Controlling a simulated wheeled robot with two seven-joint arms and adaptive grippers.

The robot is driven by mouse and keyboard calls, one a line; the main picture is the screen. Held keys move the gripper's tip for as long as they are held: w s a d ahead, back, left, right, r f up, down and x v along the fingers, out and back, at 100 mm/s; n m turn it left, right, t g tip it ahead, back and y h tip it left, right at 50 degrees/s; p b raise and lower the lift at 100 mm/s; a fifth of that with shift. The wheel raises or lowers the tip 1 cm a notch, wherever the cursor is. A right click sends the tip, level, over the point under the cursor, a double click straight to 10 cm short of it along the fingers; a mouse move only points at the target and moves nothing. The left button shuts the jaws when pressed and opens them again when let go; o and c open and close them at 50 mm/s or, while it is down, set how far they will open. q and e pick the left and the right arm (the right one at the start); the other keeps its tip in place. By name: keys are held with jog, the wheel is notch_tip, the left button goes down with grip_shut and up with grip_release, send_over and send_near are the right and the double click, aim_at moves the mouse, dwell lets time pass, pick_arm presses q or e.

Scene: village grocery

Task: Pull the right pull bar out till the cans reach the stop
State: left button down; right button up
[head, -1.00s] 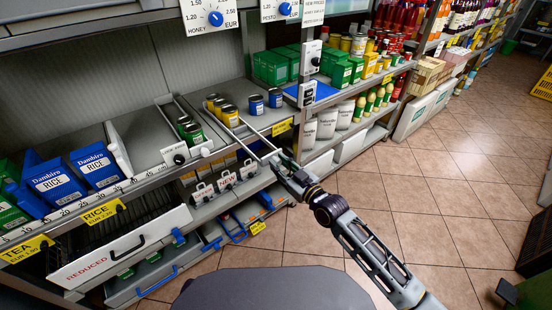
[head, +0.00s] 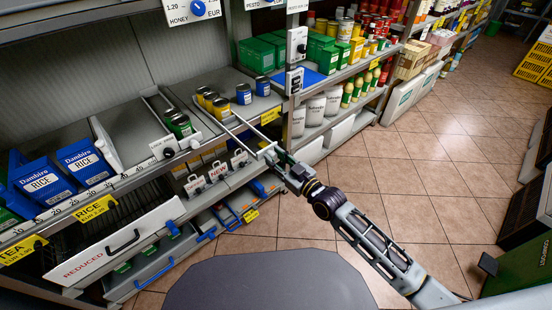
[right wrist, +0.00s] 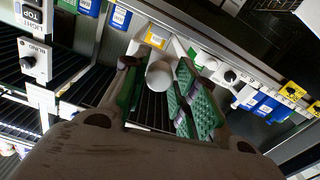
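The right pull bar (head: 241,120) is a pale frame with two long thin rods, running from beside the yellow cans (head: 222,108) out past the shelf's front edge. My right gripper (head: 265,152) is at its outer end, in front of the shelf. In the right wrist view, the white round grip (right wrist: 160,76) of the bar sits between my green finger pads, which appear closed on it. The yellow cans stand upright in a short row near the front of the shelf. I cannot make out the stop clearly. My left gripper is not in view.
Green cans (head: 180,126) stand in the lane to the left, behind a white dial box (head: 164,147). Blue cans (head: 244,94) stand to the right. A lower shelf with white boxes (head: 218,171) lies below the bar. The tiled floor (head: 400,185) at right is clear.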

jog(key=o, duration=0.3)
jog(key=shift+s+d, duration=0.1)
jog(key=v, duration=1.1)
jog(key=shift+s+d, duration=0.2)
jog(key=shift+s, duration=0.05)
dwell(0.5)
dwell(0.6)
